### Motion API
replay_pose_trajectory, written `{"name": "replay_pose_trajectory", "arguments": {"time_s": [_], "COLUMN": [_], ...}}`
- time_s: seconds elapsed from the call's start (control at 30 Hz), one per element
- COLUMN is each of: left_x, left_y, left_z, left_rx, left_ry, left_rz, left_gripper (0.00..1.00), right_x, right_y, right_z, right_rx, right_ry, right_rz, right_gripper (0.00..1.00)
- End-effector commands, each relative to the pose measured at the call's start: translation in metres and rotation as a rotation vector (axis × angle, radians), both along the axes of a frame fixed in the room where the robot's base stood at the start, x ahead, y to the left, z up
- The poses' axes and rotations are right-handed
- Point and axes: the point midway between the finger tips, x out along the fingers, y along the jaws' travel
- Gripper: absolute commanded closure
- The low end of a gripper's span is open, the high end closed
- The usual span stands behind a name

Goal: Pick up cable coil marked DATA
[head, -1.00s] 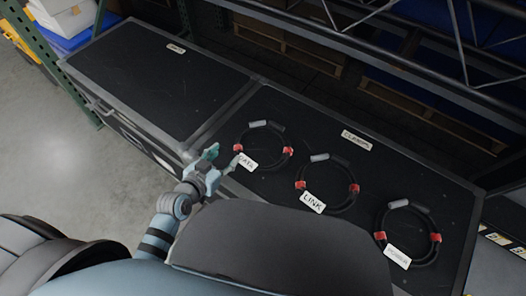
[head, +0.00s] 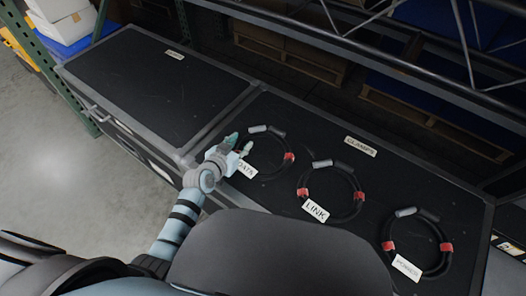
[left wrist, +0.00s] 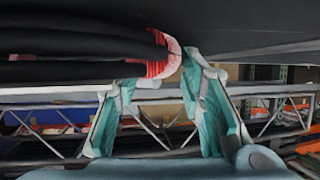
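The cable coil marked DATA (head: 289,157) is a black ring with red bands, lying on the right-hand black case lid. Its white tag (head: 246,169) reads DATA. My left gripper (head: 240,143) is at the coil's left side, over the spot of its left red band, which it hides in the head view. In the left wrist view its two teal fingers (left wrist: 160,72) are apart. The coil's black cable strands (left wrist: 80,47) and a red band (left wrist: 163,52) show close to the fingertips, with the band between them in the picture. My right gripper is not in view.
The coil marked LINK (head: 358,195) lies to the right, and the coil marked POWER (head: 446,247) beyond it. A CLAMPS label (head: 361,146) is on the same lid. The left case lid (head: 150,85) is mostly bare. Metal racking (head: 400,60) stands behind.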

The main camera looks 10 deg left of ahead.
Motion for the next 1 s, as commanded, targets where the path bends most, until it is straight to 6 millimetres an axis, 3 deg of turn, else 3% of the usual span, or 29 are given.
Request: {"name": "replay_pose_trajectory", "arguments": {"time_s": [0.03, 0.2, 0.63, 0.77, 1.0], "left_x": [0.0, 0.0, 0.0, 0.0, 0.0], "left_y": [0.0, 0.0, 0.0, 0.0, 0.0], "left_z": [0.0, 0.0, 0.01, 0.034, 0.11], "left_rx": [0.0, 0.0, -0.002, -0.002, -0.001], "left_ry": [0.0, 0.0, -0.002, -0.004, -0.006], "left_rz": [0.0, 0.0, 0.001, 0.0, 0.001], "left_gripper": [0.78, 1.0, 1.0, 1.0, 1.0], "right_x": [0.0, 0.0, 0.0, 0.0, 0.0], "right_y": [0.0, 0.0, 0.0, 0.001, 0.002], "right_z": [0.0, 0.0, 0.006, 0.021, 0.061], "right_rx": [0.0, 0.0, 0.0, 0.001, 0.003], "right_ry": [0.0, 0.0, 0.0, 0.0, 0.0], "right_rz": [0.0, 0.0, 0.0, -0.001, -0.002], "right_gripper": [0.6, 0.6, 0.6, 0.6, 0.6]}}
